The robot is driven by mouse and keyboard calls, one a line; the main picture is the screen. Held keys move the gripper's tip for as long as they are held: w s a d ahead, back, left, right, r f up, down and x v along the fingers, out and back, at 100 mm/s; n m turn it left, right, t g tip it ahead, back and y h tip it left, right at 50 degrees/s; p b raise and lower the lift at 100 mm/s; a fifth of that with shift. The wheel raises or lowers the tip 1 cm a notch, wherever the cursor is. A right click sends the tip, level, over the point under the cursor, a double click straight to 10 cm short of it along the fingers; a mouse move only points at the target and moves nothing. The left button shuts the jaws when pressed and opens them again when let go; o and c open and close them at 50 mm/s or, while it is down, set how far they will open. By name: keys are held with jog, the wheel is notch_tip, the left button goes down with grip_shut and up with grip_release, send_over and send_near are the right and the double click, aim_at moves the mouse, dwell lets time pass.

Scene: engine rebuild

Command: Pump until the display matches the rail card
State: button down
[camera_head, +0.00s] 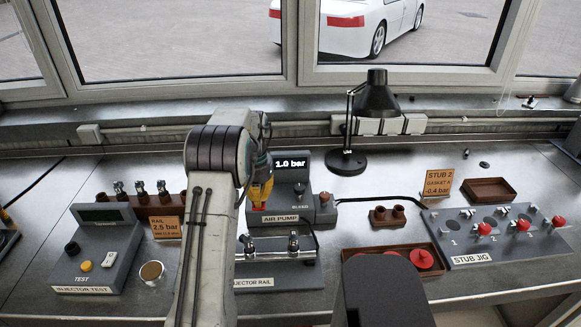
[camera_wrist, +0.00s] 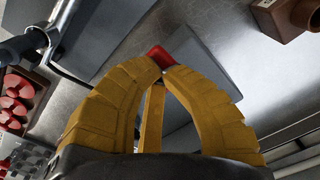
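The grey air pump (camera_head: 305,205) stands in the middle of the bench, and its display (camera_head: 290,163) reads 1.0 bar. The orange rail card (camera_head: 167,229) to its left reads RAIL 2.5 bar; its smaller print is hard to read. My gripper (camera_head: 260,203) points down at the pump's left side, with yellow fingers drawn together. In the wrist view the fingertips (camera_wrist: 163,70) nearly meet right at a red pump part (camera_wrist: 160,56). Red also shows under the fingertips in the head view. I cannot tell whether the tips touch or press it.
The injector rail (camera_head: 275,245) lies in front of the pump. The injector test box (camera_head: 98,262) is at left. A black lamp (camera_head: 346,162) stands behind, right of the pump. The stub jig (camera_head: 500,248), its card (camera_head: 438,183) reading -0.4 bar, and a red-parts tray (camera_head: 435,272) are right.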

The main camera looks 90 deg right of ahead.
jog(key=shift+f, duration=0.55)
jog(key=shift+r, duration=0.1)
jog(key=shift+r+p, duration=2)
jog(key=shift+r, duration=0.75)
jog(key=shift+f, duration=0.25)
jog(key=shift+f+b, duration=2.05)
jog(key=shift+f, duration=0.65)
jog(key=shift+r+p, duration=2.3)
jog(key=shift+r, duration=0.6)
jog(key=shift+f, duration=0.2)
